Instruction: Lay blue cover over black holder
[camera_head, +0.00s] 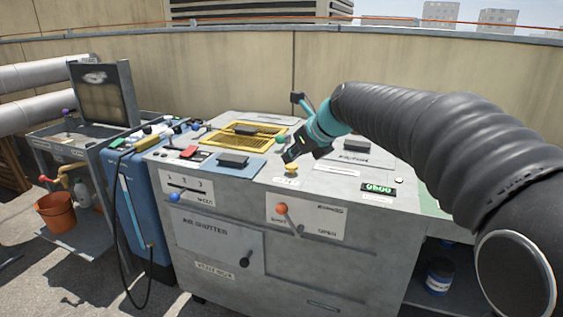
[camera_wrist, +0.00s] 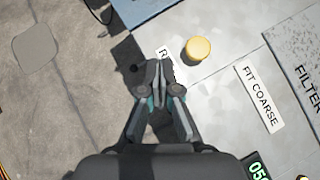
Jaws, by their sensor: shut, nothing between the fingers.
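A flat blue panel (camera_head: 254,168) with a dark raised block on it lies on top of the grey cabinet and looks like the blue cover. A bluish-grey plate edge (camera_wrist: 142,10) at the top of the wrist view may be the same panel. I cannot tell for sure which thing is the black holder; a black-framed unit with a red part (camera_head: 188,152) lies to the left of the panel. My gripper (camera_head: 288,157) is to the right of the blue panel, above the cabinet top. In the wrist view its fingers (camera_wrist: 157,64) are together and empty.
A yellow knob (camera_head: 291,168) stands close to my gripper. A yellow grille (camera_head: 245,140) lies behind the blue panel. A lever with an orange ball (camera_head: 282,208) is on the cabinet front. A green display (camera_head: 378,188) sits to the right. A blue unit and sink stand left.

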